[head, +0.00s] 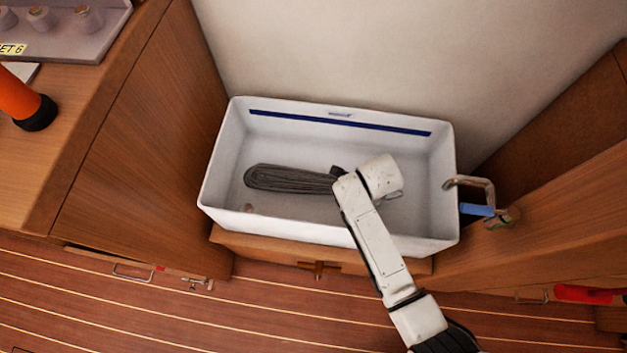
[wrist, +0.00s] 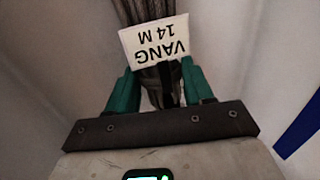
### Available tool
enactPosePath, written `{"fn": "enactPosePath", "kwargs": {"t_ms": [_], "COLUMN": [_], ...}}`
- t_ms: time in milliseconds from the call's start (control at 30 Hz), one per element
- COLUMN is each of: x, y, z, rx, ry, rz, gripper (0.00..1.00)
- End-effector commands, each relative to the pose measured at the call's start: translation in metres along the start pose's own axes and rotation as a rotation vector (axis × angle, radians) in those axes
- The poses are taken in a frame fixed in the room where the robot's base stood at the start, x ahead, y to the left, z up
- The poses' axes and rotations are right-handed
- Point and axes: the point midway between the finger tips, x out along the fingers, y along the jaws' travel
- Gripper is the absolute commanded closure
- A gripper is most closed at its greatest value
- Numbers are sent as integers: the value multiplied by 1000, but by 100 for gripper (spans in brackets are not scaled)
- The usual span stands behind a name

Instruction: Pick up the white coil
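I see no white coil. The coil in view (head: 285,179) is dark grey and lies flat along the floor of a white bin (head: 225,170). In the wrist view the grey coil (wrist: 150,10) carries a white tag (wrist: 155,40) reading "VANG 14 M". My gripper (wrist: 159,72) has its two green fingers on either side of the coil's dark bound end, just below the tag. I cannot tell whether the fingers press on it. In the head view my arm hides the gripper and the coil's right end.
The bin's walls stand close around my arm. A metal hook with a blue band (head: 478,200) is at the bin's right edge. A wooden counter at left holds an orange torch (head: 25,102). A red-handled item (head: 588,294) is at lower right.

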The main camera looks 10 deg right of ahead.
Motion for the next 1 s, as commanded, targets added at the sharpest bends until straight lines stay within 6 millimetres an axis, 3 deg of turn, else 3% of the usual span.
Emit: {"fn": "enactPosePath", "kwargs": {"t_ms": [500, 767, 1000], "x": [-1, -5, -42], "y": [-1, -2, -13], "z": [0, 0, 1], "rx": [1, 1, 1], "ry": [-1, -2, -2], "rz": [-1, -2, -4], "gripper": [97, 97, 97]}}
